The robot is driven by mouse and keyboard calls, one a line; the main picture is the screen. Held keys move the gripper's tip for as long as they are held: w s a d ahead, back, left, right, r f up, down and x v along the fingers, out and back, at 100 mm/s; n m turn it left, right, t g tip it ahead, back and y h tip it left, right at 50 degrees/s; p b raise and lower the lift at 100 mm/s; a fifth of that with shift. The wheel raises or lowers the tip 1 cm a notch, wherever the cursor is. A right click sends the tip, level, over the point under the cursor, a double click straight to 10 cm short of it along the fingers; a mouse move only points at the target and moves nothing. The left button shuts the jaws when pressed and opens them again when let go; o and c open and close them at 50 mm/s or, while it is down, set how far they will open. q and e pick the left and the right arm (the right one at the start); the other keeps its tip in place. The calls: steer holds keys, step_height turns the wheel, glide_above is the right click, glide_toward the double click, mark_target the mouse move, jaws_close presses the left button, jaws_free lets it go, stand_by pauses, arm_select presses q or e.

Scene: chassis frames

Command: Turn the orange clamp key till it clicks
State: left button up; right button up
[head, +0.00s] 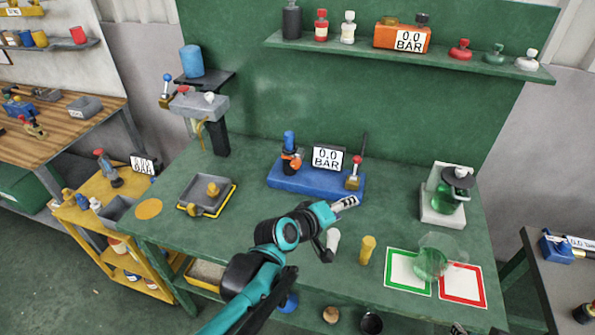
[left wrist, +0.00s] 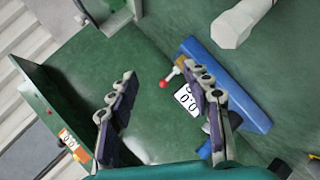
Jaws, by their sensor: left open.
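A blue base (head: 315,183) stands on the green bench and carries a blue cylinder (head: 289,140) with the orange clamp key (head: 291,160) around its lower part. A white "0.0 BAR" display (head: 327,158) and a red-knobbed lever (head: 354,172) are on the same base. My left gripper (head: 346,203) is in front of the base's right end, empty and apart from the key. In the left wrist view my left gripper (left wrist: 161,73) has its fingers spread; the right-hand finger covers part of the base (left wrist: 245,105), and I cannot make out the key there.
A flask on a stand (head: 443,208) is at right. Small dark tips at the bottom edge are unclear.

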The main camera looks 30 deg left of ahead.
arm_select(q)
steer(key=w+a+f+n+t+y+b, duration=0.2)
steer(key=w+a+n+t+b, duration=0.15)
steer(key=w+a+n, duration=0.4)
steer(key=n+t+y+b, duration=0.15)
steer(key=n+y, duration=0.35)
steer(key=n, duration=0.8)
glide_toward(295, 166)
steer(key=d+x, duration=0.1)
steer(key=x, duration=0.6)
steer(key=a+b+x, duration=0.1)
steer(key=x, duration=0.2)
steer(key=shift+w+r, duration=0.1)
steer(key=shift+t, duration=0.3)
jaws_close()
